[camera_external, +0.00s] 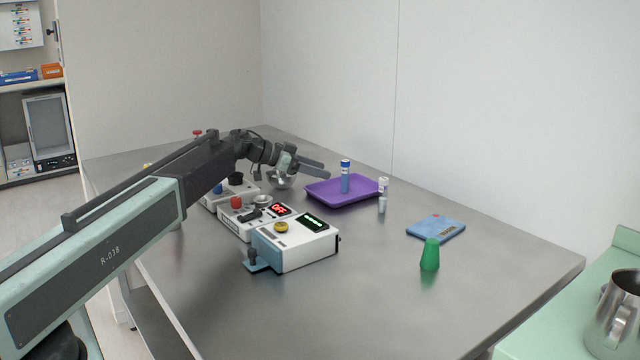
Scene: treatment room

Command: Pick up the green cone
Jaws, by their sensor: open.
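The green cone (430,255) stands upright on the metal table (370,310), near the right end, with its narrow end up. My gripper (322,168) is open and empty. Nothing hides the cone.
A blue flat device (436,228) lies just behind the cone. A purple tray (325,199), a blue-capped tube (345,178) and small vials (382,196) are farther back. White boxes with displays (297,246) stand left. A metal jug (614,315) is at right.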

